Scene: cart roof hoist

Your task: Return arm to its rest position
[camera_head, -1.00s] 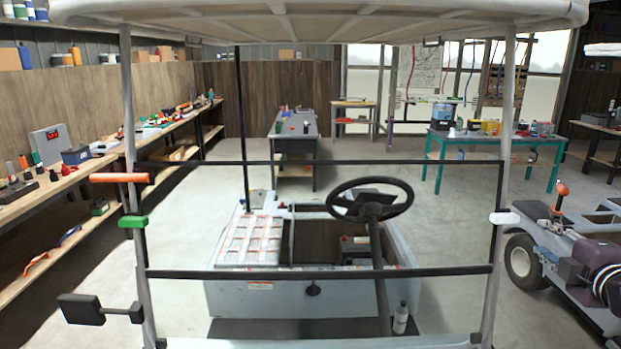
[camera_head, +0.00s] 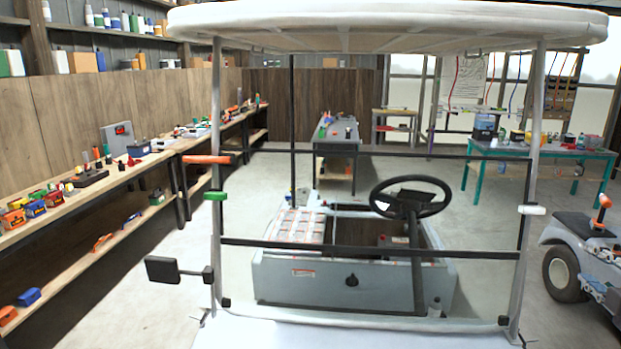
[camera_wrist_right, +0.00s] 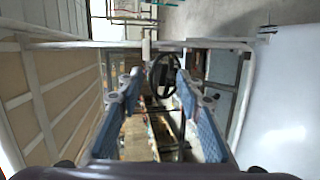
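The cart has a white roof (camera_head: 390,25) on grey posts, with a black steering wheel (camera_head: 411,196) below it. Neither gripper can be made out in the head view. In the right wrist view my right gripper (camera_wrist_right: 160,82) has its two blue fingers spread with nothing between them. The steering wheel (camera_wrist_right: 164,75) shows beyond the fingers, apart from them. My left gripper is in neither view.
A long wooden bench (camera_head: 100,186) with tools and batteries runs along the left wall. A teal table (camera_head: 546,152) stands at the back right, and a small vehicle (camera_head: 580,255) at the right edge. Floor (camera_head: 160,285) is clear between bench and cart.

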